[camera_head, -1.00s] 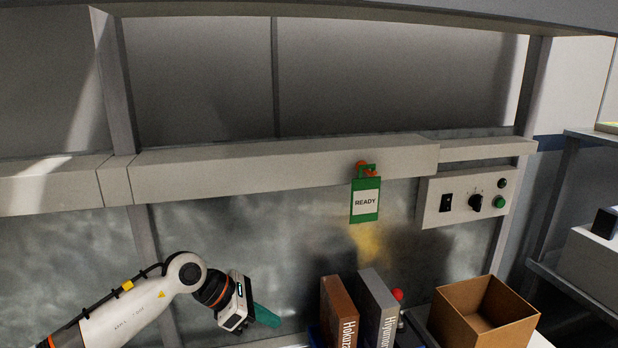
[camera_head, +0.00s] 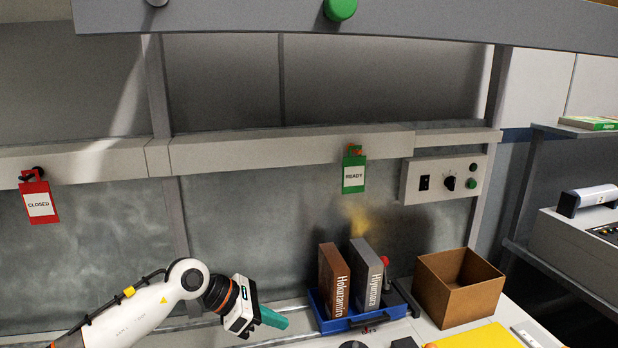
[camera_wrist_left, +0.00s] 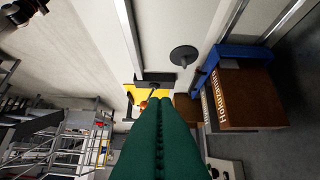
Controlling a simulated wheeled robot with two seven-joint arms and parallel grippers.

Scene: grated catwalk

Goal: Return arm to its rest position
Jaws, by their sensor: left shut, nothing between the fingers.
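My left arm comes in from the lower left in the head view. Its left gripper (camera_head: 272,318) has teal fingers pointing right, above the worktop and to the left of a blue tray. In the left wrist view the green fingers (camera_wrist_left: 158,130) lie side by side, shut with nothing between them. The gripper touches nothing that I can see. My right gripper is in neither view.
A blue tray (camera_head: 352,321) holds a brown book (camera_head: 333,280) and a grey book (camera_head: 367,278). An open cardboard box (camera_head: 452,292) stands right of it. A green READY tag (camera_head: 354,172) and a red CLOSED tag (camera_head: 39,203) hang on the rail. A control panel (camera_head: 443,179) is at right.

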